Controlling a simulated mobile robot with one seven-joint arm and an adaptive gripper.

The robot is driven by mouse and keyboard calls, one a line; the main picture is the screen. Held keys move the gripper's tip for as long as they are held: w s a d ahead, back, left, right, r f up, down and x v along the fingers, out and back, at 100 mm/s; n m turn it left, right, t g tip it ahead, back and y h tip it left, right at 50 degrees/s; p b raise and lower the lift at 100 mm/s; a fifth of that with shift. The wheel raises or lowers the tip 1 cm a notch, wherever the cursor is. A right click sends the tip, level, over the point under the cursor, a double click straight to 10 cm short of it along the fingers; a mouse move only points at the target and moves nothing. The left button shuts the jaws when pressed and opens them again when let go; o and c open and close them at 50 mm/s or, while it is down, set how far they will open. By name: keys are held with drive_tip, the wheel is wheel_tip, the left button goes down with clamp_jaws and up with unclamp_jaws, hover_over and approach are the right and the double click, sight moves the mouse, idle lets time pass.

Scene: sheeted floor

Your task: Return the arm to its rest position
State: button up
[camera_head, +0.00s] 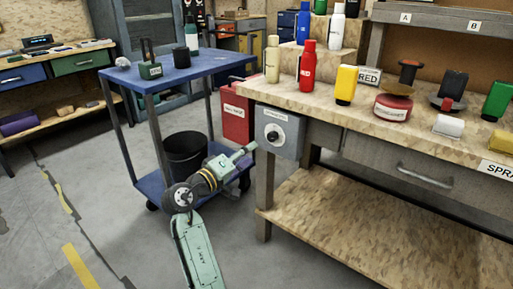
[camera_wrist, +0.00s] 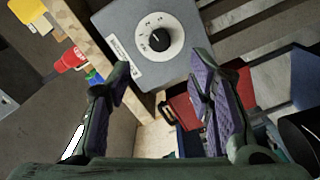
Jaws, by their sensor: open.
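My arm (camera_head: 198,245) reaches up from the bottom of the head view, over the floor between the blue cart and the wooden workbench. My gripper (camera_head: 250,150) is at its end, left of a grey box with a dial (camera_head: 277,132) on the bench's side. In the wrist view my gripper (camera_wrist: 165,85) is open, with purple-padded fingers apart at left and right and nothing between them. The dial box (camera_wrist: 155,40) fills the top middle there, beyond the fingers. Whether any finger touches the box I cannot tell.
A blue cart (camera_head: 205,66) stands left, with a black bin (camera_head: 186,153) on its lower shelf. A red container (camera_head: 237,112) is behind my gripper. The workbench (camera_head: 325,98) bears bottles and rolls. Open floor (camera_head: 95,205) lies left of my arm.

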drive_tip(key=shift+s+a, duration=0.4)
drive_tip(key=shift+s, duration=0.2)
